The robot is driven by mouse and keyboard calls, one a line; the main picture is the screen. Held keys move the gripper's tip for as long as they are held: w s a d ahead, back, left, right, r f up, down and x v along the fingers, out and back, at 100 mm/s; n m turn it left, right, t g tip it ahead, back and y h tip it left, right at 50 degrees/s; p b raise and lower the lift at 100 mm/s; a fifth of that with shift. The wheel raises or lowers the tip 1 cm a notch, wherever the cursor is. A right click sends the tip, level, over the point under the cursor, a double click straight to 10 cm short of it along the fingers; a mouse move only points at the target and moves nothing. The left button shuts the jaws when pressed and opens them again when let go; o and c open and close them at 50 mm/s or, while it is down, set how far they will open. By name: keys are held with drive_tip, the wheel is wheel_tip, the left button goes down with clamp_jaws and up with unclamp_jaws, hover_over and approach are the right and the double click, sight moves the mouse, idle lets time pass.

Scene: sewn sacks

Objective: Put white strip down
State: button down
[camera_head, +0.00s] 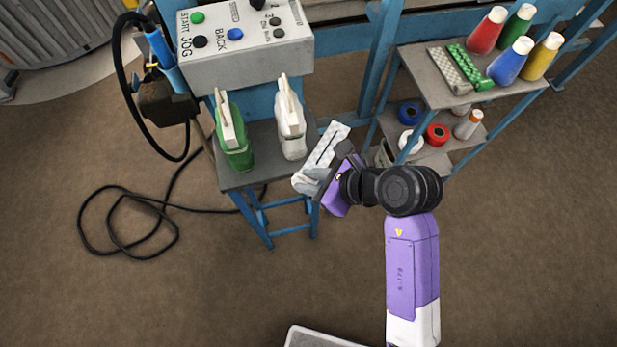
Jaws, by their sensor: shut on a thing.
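My gripper (314,178) is at the right edge of a small grey-topped stand (262,140) with blue legs. It is shut on a white strip (328,143), which is tilted, with its free end pointing up and to the right. The strip's lower end is partly hidden by the gripper. The strip appears to be in the air beside the stand; I cannot tell whether it touches the top. Another pale strip (449,72) lies on the upper shelf (425,72) at right, beside a green strip (469,66).
A green tool (237,152) and a white tool (292,140) stand on the stand. Several coloured cones (510,62) fill the upper shelf's right side. Tape rolls (437,134) lie on the lower shelf. A control box (245,50) is behind, and a black cable (128,254) lies on the floor.

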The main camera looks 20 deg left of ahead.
drive_tip(key=c, duration=1.6)
unclamp_jaws()
drive_tip(key=shift+f, duration=0.15)
drive_tip(key=shift+c, duration=0.2)
drive_tip(key=o, duration=0.4)
